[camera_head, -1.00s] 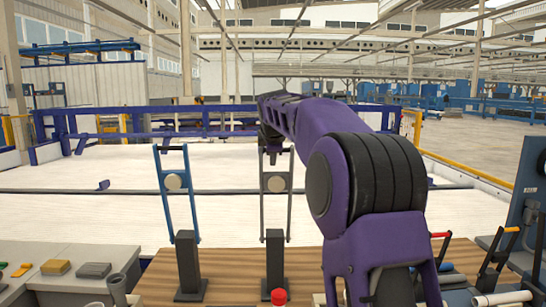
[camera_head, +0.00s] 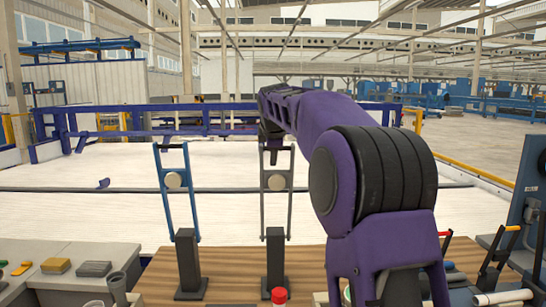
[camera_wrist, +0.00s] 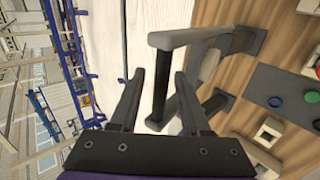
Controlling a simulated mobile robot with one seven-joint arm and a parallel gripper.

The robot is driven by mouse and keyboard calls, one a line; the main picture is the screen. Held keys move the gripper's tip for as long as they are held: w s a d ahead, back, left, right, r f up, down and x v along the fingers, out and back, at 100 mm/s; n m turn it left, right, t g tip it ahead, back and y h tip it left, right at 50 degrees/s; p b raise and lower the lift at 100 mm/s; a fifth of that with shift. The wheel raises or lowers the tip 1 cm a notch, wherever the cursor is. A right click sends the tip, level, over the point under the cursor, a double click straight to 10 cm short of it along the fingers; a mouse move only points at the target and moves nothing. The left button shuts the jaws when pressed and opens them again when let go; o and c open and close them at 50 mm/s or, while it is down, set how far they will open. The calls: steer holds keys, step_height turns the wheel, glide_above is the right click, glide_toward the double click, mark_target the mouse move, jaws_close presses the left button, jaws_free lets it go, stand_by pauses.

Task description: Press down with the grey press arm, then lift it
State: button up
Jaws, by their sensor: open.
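The grey press arm (camera_head: 289,200) stands upright on a dark post at the middle of the wooden table, with a round pale disc between its two bars. In the wrist view its black crossbar handle (camera_wrist: 158,88) shows with the grey side bars (camera_wrist: 183,39) running right from its ends. My gripper (camera_wrist: 158,76) is open. Its two dark fingers appear on either side of the handle, with gaps visible on both sides. In the head view my gripper (camera_head: 271,138) is at the top of the grey press arm, small and partly hidden by my purple arm.
A similar blue press arm (camera_head: 164,193) stands to the left. A red button (camera_head: 279,296) is in front of the grey press post. A side bench (camera_head: 45,285) with small blocks is at the left. Dark levers with orange grips (camera_head: 512,229) stand at the right.

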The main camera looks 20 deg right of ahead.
steer(key=v, duration=1.5)
steer(key=shift+s+r, duration=0.25)
steer(key=shift+s, duration=0.05)
